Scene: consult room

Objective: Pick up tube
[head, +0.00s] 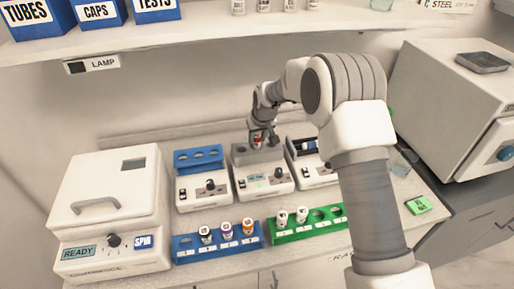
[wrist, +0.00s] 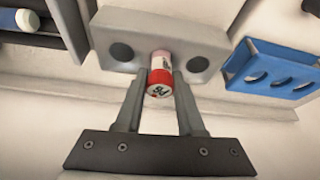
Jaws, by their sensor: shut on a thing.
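A tube with a red and white cap end (wrist: 160,78) sits between the fingers of my gripper (wrist: 160,92) in the wrist view. My gripper is shut on it. The tube is at the middle of a grey block with a dark hole on either side (wrist: 196,64); its lower part is hidden, so I cannot tell how deep it sits. In the head view my gripper (head: 258,138) is above the middle grey device (head: 262,178), with the red of the tube (head: 258,141) just showing.
A blue-topped device (head: 200,185) stands to the left and another device (head: 312,172) to the right. A blue rack (head: 190,252) and a green rack (head: 290,237) with capped tubes stand in front. A centrifuge (head: 110,205) is at far left. A shelf (head: 200,33) runs above.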

